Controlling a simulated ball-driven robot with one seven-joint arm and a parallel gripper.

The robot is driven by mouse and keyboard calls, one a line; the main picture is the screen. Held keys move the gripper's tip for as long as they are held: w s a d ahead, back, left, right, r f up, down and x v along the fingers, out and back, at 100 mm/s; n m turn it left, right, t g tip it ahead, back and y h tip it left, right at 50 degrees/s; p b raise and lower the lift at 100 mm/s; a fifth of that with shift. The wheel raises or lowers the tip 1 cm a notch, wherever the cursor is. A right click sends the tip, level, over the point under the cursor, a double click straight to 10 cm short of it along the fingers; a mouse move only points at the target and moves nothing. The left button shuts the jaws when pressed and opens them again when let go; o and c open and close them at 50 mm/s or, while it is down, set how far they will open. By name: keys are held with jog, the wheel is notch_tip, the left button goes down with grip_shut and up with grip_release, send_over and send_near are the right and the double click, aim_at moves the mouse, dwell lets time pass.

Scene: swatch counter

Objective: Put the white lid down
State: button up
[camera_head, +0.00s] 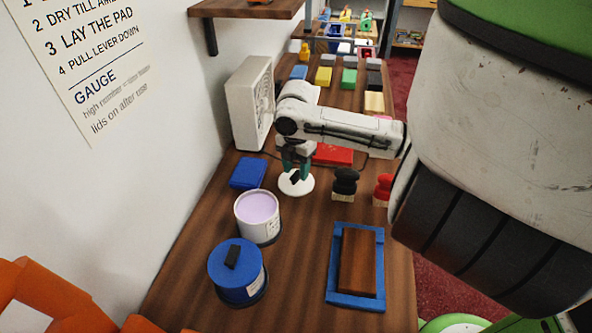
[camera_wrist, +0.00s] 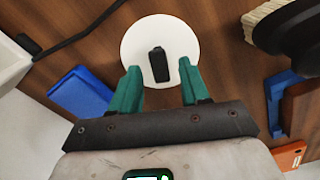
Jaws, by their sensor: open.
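The white lid (camera_head: 297,183) is a round disc with a black handle. It appears to lie flat on the wooden counter, in front of the white box fan. In the wrist view the lid (camera_wrist: 143,38) is at top centre, with its black handle (camera_wrist: 158,65) upright in the picture. My gripper (camera_head: 297,173) is just above the lid. Its two green fingers (camera_wrist: 160,84) are apart, one on each side of the handle's near end, with visible gaps; nothing is held between them. An open can of pale lilac paint (camera_head: 257,206) stands nearer, to the lid's lower left.
A blue-lidded can (camera_head: 238,270), a blue block (camera_head: 248,173), a black-handled brush (camera_head: 345,184), a red-handled brush (camera_head: 383,188) and a blue-framed wooden board (camera_head: 357,265) surround the lid. The white box fan (camera_head: 248,103) stands behind. Bare counter (camera_head: 305,225) lies in front.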

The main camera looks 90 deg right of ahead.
aim_at(296, 175)
notch_tip(296, 175, up, 11)
dwell(0.3)
dwell(0.5)
